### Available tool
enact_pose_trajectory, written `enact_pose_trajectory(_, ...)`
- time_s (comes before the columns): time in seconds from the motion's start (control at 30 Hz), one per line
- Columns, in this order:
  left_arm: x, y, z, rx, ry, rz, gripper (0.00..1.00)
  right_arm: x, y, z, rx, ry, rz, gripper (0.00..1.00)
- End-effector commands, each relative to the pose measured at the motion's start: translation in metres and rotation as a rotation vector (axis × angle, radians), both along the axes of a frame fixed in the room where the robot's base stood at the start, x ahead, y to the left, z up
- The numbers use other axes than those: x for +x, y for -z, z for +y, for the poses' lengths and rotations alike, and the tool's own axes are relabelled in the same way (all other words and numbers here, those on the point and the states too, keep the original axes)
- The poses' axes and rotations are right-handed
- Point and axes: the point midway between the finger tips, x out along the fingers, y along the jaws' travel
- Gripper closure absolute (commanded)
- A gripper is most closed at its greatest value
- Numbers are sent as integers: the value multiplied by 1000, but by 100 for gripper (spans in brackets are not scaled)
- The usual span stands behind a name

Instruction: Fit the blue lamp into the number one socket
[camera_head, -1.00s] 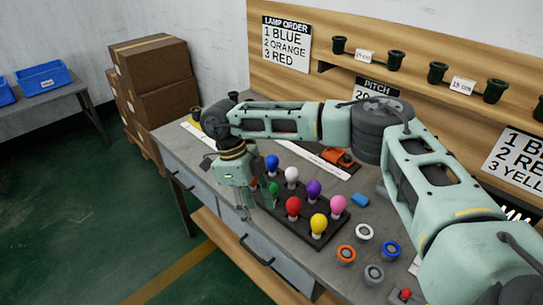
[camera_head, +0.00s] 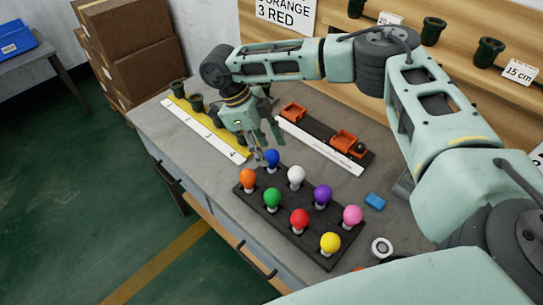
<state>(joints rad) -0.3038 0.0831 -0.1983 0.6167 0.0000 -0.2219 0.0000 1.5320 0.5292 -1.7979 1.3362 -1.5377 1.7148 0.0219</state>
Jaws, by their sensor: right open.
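The blue lamp (camera_head: 271,158) stands upright in the far row of a black lamp rack (camera_head: 322,250). My right gripper (camera_head: 266,148) is open, pointing down, with its fingers right at the blue lamp. I cannot tell whether they touch it or straddle it. Dark green sockets (camera_head: 197,103) stand on a yellow strip at the table's far left, behind a white numbered scale (camera_head: 206,135). The digit 4 reads at its near end; the number one is too small to read surely. My right arm hides part of the strip. My left gripper is not in view.
Orange (camera_head: 248,178), green, white, purple, red, pink and yellow lamps crowd the rack. A dark rail with orange clamps (camera_head: 344,141) lies behind. A blue block (camera_head: 375,201) and a white ring (camera_head: 381,246) lie right. More green sockets (camera_head: 433,29) stand on the shelf.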

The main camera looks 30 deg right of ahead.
Motion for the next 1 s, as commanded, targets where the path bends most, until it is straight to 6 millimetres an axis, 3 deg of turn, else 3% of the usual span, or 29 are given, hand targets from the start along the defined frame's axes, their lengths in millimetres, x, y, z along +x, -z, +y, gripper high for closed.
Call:
enact_pose_trajectory(0.1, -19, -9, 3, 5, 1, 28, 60, -7, 16, -4, -2, 1, 5, 53)
enact_pose_trajectory(0.2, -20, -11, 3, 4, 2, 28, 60, -11, 30, -7, -2, 3, 4, 53)
enact_pose_trajectory(0.57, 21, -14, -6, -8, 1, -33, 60, -13, 41, -10, -1, 2, 1, 53)
enact_pose_trajectory(1.0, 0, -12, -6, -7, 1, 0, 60, -12, 41, -10, -1, 2, 1, 91)
